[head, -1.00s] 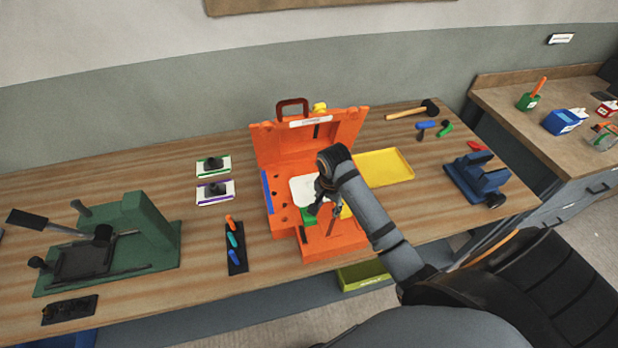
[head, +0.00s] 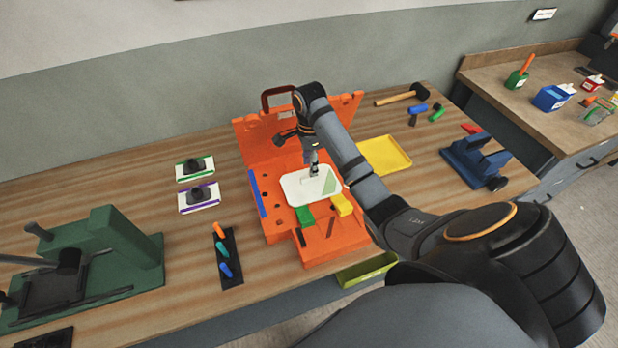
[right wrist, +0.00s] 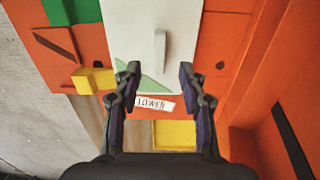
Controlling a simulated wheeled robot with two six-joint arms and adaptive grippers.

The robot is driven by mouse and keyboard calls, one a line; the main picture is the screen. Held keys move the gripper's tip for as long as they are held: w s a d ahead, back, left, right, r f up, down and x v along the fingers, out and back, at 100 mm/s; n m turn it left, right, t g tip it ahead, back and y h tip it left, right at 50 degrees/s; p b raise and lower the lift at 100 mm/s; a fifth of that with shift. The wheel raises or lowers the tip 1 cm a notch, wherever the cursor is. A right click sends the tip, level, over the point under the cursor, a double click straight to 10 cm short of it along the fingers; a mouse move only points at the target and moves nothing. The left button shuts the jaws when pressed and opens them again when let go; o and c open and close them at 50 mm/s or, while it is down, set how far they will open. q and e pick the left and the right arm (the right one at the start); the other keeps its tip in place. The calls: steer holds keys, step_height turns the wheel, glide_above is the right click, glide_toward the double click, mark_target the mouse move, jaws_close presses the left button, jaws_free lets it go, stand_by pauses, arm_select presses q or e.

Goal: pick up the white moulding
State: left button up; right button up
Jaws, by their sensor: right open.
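The white moulding (head: 300,189) is a pale flat piece with rounded corners, lying in the orange mould (head: 284,236) on the bench. In the right wrist view the moulding (right wrist: 135,30) shows a short raised white bar and a green triangle. My right gripper (head: 314,172) points down over the moulding's far part. In the right wrist view its fingers (right wrist: 160,78) are apart with nothing held, one on each side of the line of the bar. Whether the fingertips touch the moulding cannot be told. My left gripper is out of view.
A green block (head: 304,215) and a yellow block (head: 341,205) sit at the mould's near edge. The raised orange lid stands behind. A yellow tray (head: 388,155) lies to the right, a green press (head: 105,250) to the left.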

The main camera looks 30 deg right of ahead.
mark_target(311, 185)
steer(key=shift+s+f+b, duration=0.1)
steer(key=shift+f+b, duration=0.2)
steer(key=shift+b, duration=0.05)
step_height(311, 185, down, 2)
steer(key=b, duration=0.3)
steer(key=shift+s+d+f, duration=0.1)
steer(key=shift+f, duration=0.15)
steer(key=shift+w+f, duration=0.2)
steer(key=shift+f, duration=0.75)
steer(key=shift+s+r, duration=0.15)
steer(key=c, duration=0.4)
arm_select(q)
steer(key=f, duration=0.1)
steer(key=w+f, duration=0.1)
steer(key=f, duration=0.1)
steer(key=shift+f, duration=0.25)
arm_select(e)
jaws_close()
